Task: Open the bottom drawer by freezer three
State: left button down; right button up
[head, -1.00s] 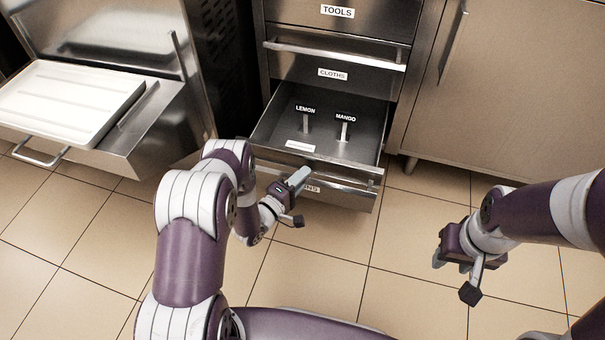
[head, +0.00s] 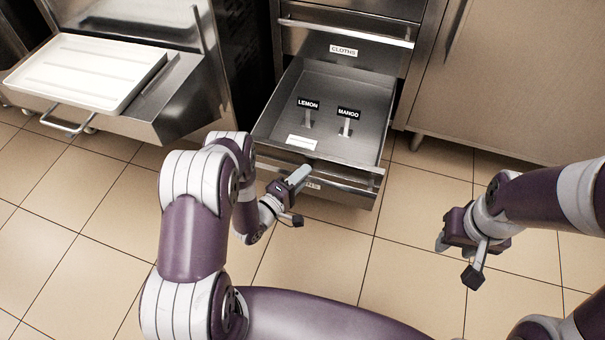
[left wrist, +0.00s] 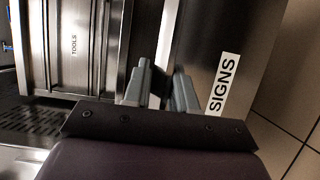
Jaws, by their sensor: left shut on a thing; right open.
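The bottom drawer (head: 358,153) is pulled out, with its steel front facing me. In the left wrist view its front (left wrist: 238,55) carries a SIGNS label (left wrist: 223,84). Inside it stand a LEMON sign (head: 308,104) and a MANGO sign (head: 348,113), and a white card (head: 301,142) lies near the front. My left gripper (head: 302,172) is at the drawer's front and shut on the drawer's handle (head: 345,183); the fingers hide part of the handle. They also show in the left wrist view (left wrist: 163,88). My right gripper (head: 440,240) is open and empty above the floor at the right.
The CLOTHS drawer (head: 385,57) above is shut, with a bar handle. A freezer with a white tray (head: 85,72) juts out at the left. A cabinet door (head: 510,75) stands at the right. The tiled floor (head: 335,250) in front is clear.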

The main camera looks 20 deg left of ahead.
pick_arm(q)
jog(key=c, duration=1)
grip_release()
jog(key=p+v, duration=0.4)
jog(key=v, duration=0.8)
jog(key=shift+s+a, duration=0.2)
jog(key=shift+s, duration=0.15)
